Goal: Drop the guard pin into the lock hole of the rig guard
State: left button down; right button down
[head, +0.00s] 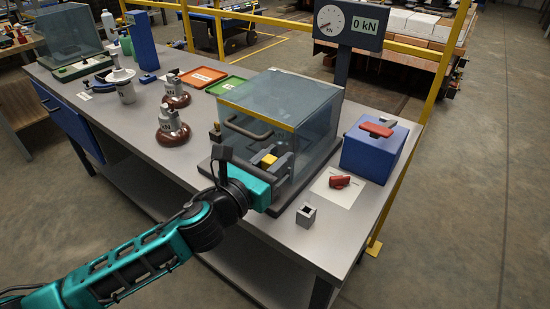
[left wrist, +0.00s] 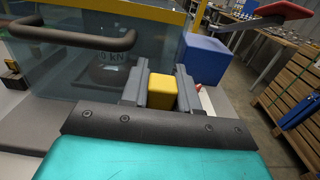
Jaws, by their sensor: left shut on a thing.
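The rig guard (head: 310,115) is a clear box with a yellow top edge and a dark handle (head: 250,127), standing lowered on a dark base. It also shows in the left wrist view (left wrist: 60,68). My left gripper (head: 270,162) is in front of the guard's front face, near its lower right. It is shut on a yellow block, which I take as the head of the guard pin (left wrist: 162,92), between both fingers. The pin's lower part is hidden. A small brass-coloured fitting (head: 214,133) stands at the guard's left front; I cannot make out the lock hole. My right gripper is not in view.
A small grey open-topped holder (head: 306,215) stands near the bench's front edge. A red padlock-like piece (head: 340,181) lies on white paper. A blue box with a red lever (head: 375,150) is at right. Brown insulators (head: 173,130) stand left of the guard.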

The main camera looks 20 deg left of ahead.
pick_arm(q)
jog(key=shift+f+b, duration=0.55)
jog(key=shift+f, duration=0.25)
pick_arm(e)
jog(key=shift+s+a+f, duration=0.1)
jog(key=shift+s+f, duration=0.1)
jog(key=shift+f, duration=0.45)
